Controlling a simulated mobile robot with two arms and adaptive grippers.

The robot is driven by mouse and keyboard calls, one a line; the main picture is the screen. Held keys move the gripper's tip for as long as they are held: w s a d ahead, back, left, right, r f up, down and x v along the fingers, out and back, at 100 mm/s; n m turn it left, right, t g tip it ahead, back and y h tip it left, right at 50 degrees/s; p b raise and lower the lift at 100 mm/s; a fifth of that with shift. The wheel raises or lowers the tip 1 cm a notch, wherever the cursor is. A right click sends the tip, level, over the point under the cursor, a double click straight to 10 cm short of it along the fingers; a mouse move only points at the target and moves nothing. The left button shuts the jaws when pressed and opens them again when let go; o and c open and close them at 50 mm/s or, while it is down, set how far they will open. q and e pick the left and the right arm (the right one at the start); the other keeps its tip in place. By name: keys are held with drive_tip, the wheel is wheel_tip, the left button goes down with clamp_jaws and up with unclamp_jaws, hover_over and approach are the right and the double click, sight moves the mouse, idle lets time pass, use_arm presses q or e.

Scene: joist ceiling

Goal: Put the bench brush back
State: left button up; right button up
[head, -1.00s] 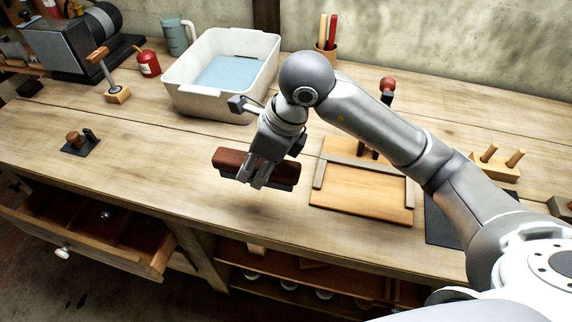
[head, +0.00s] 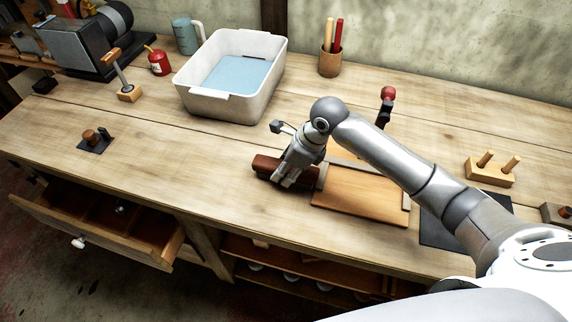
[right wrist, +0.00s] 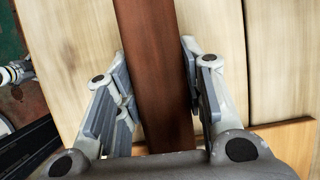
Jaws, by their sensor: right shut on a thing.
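The bench brush (head: 268,167) has a reddish-brown wooden back and is in my right gripper, at the left end of the wooden board in the head view. My right gripper (head: 287,178) is shut on the brush, with its fingers across the middle. In the right wrist view the brown back (right wrist: 155,80) runs between the two fingers (right wrist: 160,88). The fingers hide part of the brush in the head view. I cannot tell whether its underside touches the bench. My left gripper is not in view.
A wooden board with grey edge strips (head: 362,200) lies close beside the brush. A white tub (head: 218,105) stands behind. A peg block (head: 490,172) and dark mat (head: 440,228) are right. An open drawer (head: 120,245) juts out at front left. The bench (head: 200,165) left of the brush is clear.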

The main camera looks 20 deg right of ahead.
drive_tip(key=shift+f, duration=0.2)
drive_tip(key=o, duration=1)
drive_tip(key=shift+c, duration=0.2)
drive_tip(key=shift+r, duration=0.1)
drive_tip(key=shift+r, duration=0.15)
drive_tip(key=shift+d+r, duration=0.15)
drive_tip(key=shift+r, duration=0.1)
drive_tip(key=b+v, duration=0.2)
drive_tip(key=v, duration=0.9)
drive_tip(key=shift+s+r+b, duration=0.15)
drive_tip(key=shift+b, duration=0.2)
